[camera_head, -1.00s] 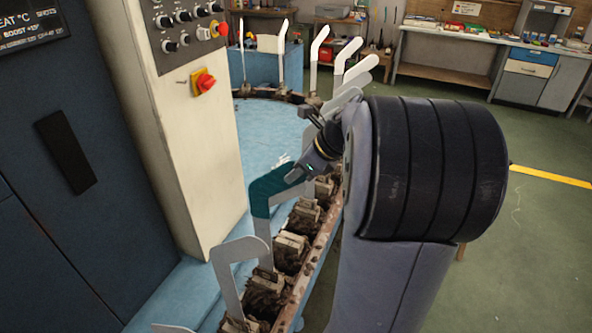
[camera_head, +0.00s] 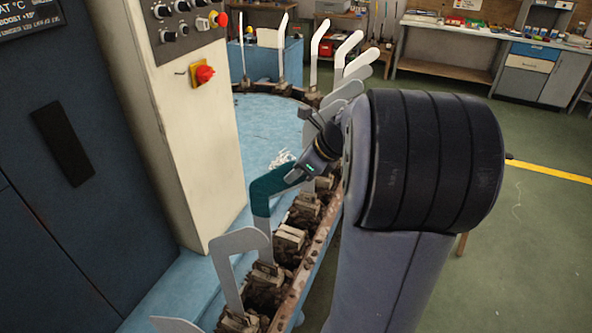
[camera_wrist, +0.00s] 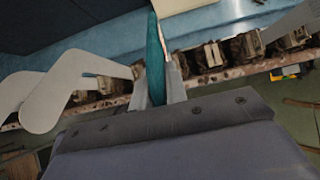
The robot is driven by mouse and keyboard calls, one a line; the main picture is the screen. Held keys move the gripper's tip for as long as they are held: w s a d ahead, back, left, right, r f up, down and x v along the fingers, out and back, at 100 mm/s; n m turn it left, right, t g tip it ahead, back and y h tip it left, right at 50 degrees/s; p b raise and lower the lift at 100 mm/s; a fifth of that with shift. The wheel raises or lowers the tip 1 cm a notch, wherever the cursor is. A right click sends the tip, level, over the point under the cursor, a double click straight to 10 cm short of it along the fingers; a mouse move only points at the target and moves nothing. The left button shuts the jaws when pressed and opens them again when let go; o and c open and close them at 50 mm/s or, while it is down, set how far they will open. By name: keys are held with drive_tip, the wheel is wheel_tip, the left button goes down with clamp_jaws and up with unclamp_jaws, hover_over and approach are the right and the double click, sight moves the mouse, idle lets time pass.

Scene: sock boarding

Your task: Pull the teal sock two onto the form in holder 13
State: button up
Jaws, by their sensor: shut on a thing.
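The teal sock (camera_head: 272,187) is on a grey foot-shaped form (camera_head: 262,228) that stands upright in a holder on the curved rail. The sock covers the upper, bent part of the form, and the form's lower leg is bare. My gripper (camera_head: 300,172) is at the sock's right upper end in the head view, shut on it. In the wrist view the sock (camera_wrist: 155,62) shows as a narrow teal strip between my fingers (camera_wrist: 158,85). I cannot read any holder number.
A bare form (camera_head: 238,245) stands nearer on the left, and several bare forms (camera_head: 322,40) curve away behind. The rail (camera_head: 300,265) carries blocky holders. A cream control post (camera_head: 185,130) and dark cabinet (camera_head: 60,160) stand left. Green floor lies open at right.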

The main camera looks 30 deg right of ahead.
drive_tip(key=shift+f+b, duration=0.4)
drive_tip(key=shift+f, duration=0.35)
drive_tip(key=o, duration=0.8)
drive_tip(key=shift+o, duration=0.2)
drive_tip(key=shift+r, duration=0.1)
drive_tip(key=v, duration=1)
drive_tip(key=shift+s+d+r, duration=0.2)
drive_tip(key=shift+r, duration=0.05)
drive_tip(key=shift+w+f, duration=0.1)
drive_tip(key=x, duration=1)
drive_tip(key=shift+w+a+f, duration=0.15)
drive_tip(key=shift+a+f, duration=0.1)
drive_tip(key=shift+r, duration=0.4)
